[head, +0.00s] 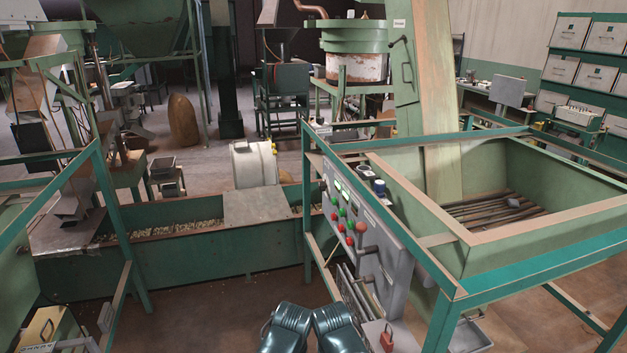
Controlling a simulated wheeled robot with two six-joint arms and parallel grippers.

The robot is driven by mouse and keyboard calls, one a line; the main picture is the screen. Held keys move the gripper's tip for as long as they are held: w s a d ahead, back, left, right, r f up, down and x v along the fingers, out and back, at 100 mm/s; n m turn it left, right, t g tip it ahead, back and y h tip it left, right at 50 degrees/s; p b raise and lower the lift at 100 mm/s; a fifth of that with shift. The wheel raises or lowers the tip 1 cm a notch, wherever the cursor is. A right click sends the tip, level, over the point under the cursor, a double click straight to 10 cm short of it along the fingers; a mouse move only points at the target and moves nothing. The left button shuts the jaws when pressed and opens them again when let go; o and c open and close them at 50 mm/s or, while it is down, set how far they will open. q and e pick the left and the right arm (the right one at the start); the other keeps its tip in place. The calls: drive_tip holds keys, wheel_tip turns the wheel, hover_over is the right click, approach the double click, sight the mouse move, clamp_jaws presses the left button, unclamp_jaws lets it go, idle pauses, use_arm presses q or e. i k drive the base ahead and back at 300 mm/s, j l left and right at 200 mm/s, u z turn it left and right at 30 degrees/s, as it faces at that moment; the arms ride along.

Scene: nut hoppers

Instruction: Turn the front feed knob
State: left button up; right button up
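A grey control panel (393,250) is on the near left side of the green hopper frame, right of centre in the head view. It carries small green and red buttons and a reddish-brown round knob (361,227) at its near end. I cannot tell which of these is the front feed knob; labels are too small to read.
The green hopper (562,233) with a wooden rim stands right of the panel. A long green trough (200,262) with nuts crosses the left middle. Frame posts stand close around the panel. Brown floor is bare at lower left centre.

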sight(323, 185)
drive_tip(key=i+j, duration=0.35)
drive_tip(key=i, duration=0.2)
drive_tip(key=i+j+z, duration=0.1)
drive_tip(key=i+j, duration=0.3)
drive_tip(key=i, duration=0.2)
drive_tip(key=i+j, duration=0.4)
drive_tip(key=i, duration=0.15)
